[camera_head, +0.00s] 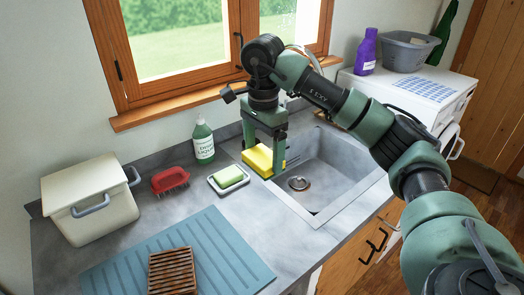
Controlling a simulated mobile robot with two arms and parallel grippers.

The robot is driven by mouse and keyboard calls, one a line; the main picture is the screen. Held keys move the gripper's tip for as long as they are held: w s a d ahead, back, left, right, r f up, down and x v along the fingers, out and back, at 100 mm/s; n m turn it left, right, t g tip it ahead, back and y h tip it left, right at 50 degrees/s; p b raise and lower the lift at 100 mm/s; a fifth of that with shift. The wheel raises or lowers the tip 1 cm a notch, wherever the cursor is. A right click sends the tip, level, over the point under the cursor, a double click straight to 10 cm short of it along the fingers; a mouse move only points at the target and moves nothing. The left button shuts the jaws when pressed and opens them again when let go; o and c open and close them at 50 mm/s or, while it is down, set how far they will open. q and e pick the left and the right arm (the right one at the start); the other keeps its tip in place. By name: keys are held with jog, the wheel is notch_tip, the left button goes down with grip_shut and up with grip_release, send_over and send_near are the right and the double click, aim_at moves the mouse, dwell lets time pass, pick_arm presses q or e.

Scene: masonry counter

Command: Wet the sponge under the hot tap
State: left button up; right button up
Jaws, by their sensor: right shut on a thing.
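My right gripper (268,148) points down at the left side of the sink and is shut on a yellow sponge (258,161). The sponge is held at the sink's left edge, near its back corner; I cannot tell whether it touches the rim. The grey sink (335,155) is open, with a round drain (298,183) in its floor. The hot tap is not clearly visible; my right arm and gripper cover the area behind the sink. My left gripper is not in view.
A green bar of soap (229,176) on a white dish, a dish liquid bottle (203,140) and a red brush (170,181) stand left of the sink. A blue drainer mat (215,250) bears a brown slatted rack (172,270). A cream bin (90,200) stands far left.

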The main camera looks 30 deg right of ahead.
jog(key=s+d+f+t+h+b, duration=0.15)
jog(key=d+f, duration=0.35)
jog(key=d, duration=0.5)
jog(key=d+f+t+h+b, duration=0.15)
jog(key=d+f, duration=0.25)
jog(key=d, duration=0.7)
jog(key=w+d+f+t+p, duration=0.1)
jog(key=w+d+f+p, duration=0.1)
jog(key=w+d, duration=0.7)
jog(key=shift+w+d+f+h, duration=0.35)
jog(key=shift+w+f+h, duration=0.05)
jog(key=shift+f, duration=0.1)
